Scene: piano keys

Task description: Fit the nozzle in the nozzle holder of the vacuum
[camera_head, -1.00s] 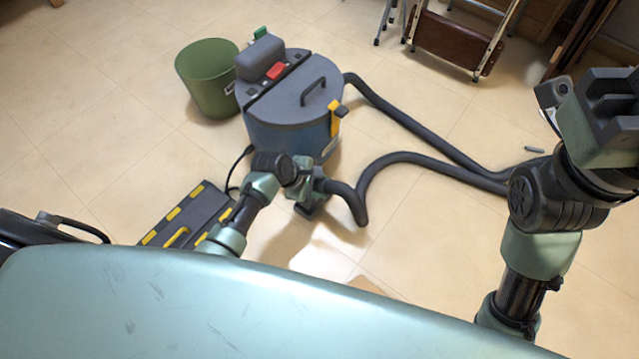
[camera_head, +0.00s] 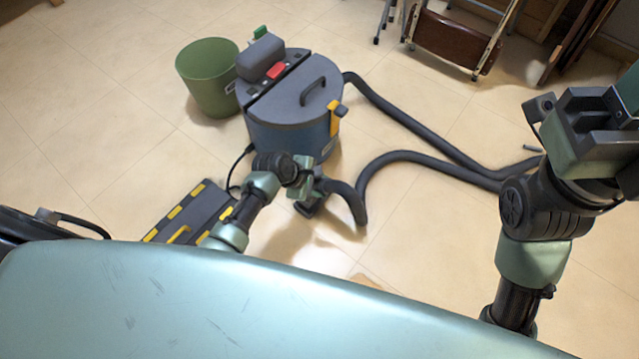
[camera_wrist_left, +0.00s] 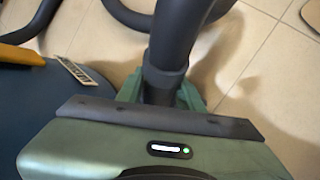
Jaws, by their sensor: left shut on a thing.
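The blue-and-grey vacuum (camera_head: 290,135) stands upright on the floor, with a yellow part (camera_head: 335,118) on its right side; I cannot tell whether this is the nozzle holder. My left gripper (camera_head: 312,203) is low in front of the vacuum, shut on the nozzle end of the dark hose (camera_head: 350,197). In the left wrist view, the dark tube (camera_wrist_left: 178,35) and its collar (camera_wrist_left: 160,82) sit between green fingers. The nozzle's lower end is mostly hidden. The vacuum body (camera_wrist_left: 40,100) is at the left there. My right gripper (camera_head: 598,120) is raised at the right, away from the vacuum.
A green bucket (camera_head: 207,85) stands left of the vacuum. The hose (camera_head: 430,125) loops across the floor to the right. A folded chair (camera_head: 450,40) is at the back. Floor between is open.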

